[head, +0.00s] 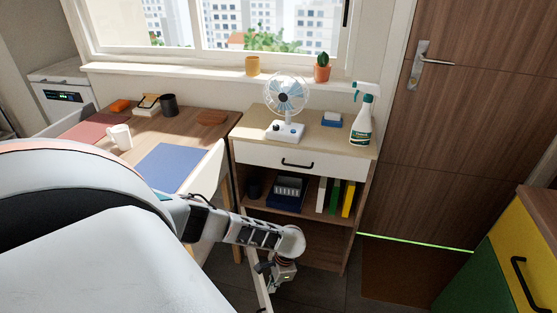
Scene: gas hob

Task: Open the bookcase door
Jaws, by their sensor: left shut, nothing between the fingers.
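The bookcase (346,163) stands under the window, with a pale top and a white drawer front with a black handle (297,164). Below the drawer, its shelf space is open to view and holds books and a dark box. A thin pale upright edge (251,248) shows at its lower left; I cannot tell whether it is a door edge or part of the chair. My left gripper (272,284) is shut and empty, low in front of the bookcase, beside that edge. I cannot tell whether they touch. My left arm hides part of the lower left. My right gripper is out of view.
A fan (286,100) and a spray bottle (362,118) stand on the bookcase. A desk (190,124) with a mug and a white chair (208,170) is at left. A brown room door (480,120) and a green and yellow cabinet (480,275) are at right. Floor shows between.

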